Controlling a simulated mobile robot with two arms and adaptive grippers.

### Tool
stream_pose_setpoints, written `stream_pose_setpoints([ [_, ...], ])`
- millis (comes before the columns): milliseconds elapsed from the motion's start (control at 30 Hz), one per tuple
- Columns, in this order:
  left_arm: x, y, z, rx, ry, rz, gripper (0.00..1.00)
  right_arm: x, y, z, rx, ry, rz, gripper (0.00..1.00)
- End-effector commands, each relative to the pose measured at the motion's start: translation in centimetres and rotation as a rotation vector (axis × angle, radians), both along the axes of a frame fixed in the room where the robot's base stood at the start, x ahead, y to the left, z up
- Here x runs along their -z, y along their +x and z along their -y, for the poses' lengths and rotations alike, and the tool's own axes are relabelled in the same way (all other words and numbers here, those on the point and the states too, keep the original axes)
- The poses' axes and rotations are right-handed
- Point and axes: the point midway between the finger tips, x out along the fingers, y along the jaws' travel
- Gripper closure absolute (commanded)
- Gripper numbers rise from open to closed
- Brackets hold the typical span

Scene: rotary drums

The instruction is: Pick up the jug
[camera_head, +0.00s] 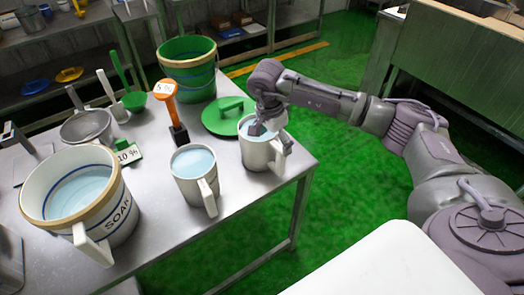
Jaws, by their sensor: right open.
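A white jug (256,156) with pale blue liquid stands on the metal table near its right corner. Its handle points toward the lower right. My right gripper (270,138) is open at this jug's rim and handle. It covers part of the jug, and I cannot tell whether its fingers touch it. A second white jug (186,188) with blue liquid stands to the left, its handle toward the front. My left gripper is not in view.
A large bucket (110,222) marked SOAK stands front left on the table (150,255). A green bucket (190,85), a green lid (226,122), an orange-handled tool (170,105) and a metal bowl (88,126) stand behind.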

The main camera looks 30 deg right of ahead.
Motion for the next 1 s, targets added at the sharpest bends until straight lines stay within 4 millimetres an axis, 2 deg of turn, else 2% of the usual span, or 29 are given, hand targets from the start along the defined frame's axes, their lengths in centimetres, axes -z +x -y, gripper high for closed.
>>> stream_pose_setpoints([
  [67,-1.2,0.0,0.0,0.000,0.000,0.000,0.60,0.9,-0.4,0.3,0.002,-0.001,-0.006,0.03],
  [200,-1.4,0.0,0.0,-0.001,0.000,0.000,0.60,2.8,-0.2,0.4,0.001,0.002,-0.001,0.03],
  [500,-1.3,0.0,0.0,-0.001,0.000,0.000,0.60,3.3,-0.1,0.5,0.000,0.002,0.002,0.05],
  [1000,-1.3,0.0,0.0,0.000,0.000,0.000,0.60,3.3,-0.2,0.5,0.000,0.002,0.001,0.88],
])
